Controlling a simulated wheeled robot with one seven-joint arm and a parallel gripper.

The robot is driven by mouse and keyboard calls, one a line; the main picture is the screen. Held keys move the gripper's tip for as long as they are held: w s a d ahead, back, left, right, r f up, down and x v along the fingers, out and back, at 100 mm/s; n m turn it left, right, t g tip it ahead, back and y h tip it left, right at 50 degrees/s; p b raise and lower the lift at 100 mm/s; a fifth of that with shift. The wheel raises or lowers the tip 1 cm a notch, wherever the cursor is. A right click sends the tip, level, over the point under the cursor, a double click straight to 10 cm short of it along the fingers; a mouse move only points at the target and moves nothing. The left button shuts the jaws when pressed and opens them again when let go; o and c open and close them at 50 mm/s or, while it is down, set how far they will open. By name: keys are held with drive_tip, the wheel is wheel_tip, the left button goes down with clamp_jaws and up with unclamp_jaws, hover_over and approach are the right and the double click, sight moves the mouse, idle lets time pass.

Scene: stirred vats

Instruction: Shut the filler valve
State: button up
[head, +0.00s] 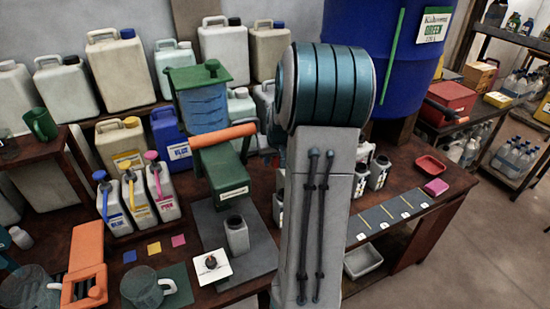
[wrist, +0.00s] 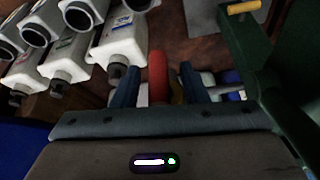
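The filler is a green-topped tank (head: 203,100) of blue liquid in the head view, with a green body (head: 228,178) and an orange bar (head: 225,135) in front of it. In the wrist view a red handle (wrist: 158,78), which looks like the valve lever, stands between the two blue fingers of my gripper (wrist: 159,88). Slim gaps show between the fingers and the handle, so my gripper looks open around it. In the head view my arm hides most of this spot. An open grey bottle (head: 237,236) stands upright on a dark mat in front of the filler.
White bottles (wrist: 122,38) stand close by in the wrist view, and a green post (wrist: 250,55) rises at the right. A large blue drum (head: 408,60) stands behind my arm. Several jugs (head: 120,70) line the back. A red tray (head: 430,166) lies at the right.

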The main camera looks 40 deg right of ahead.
clamp_jaws()
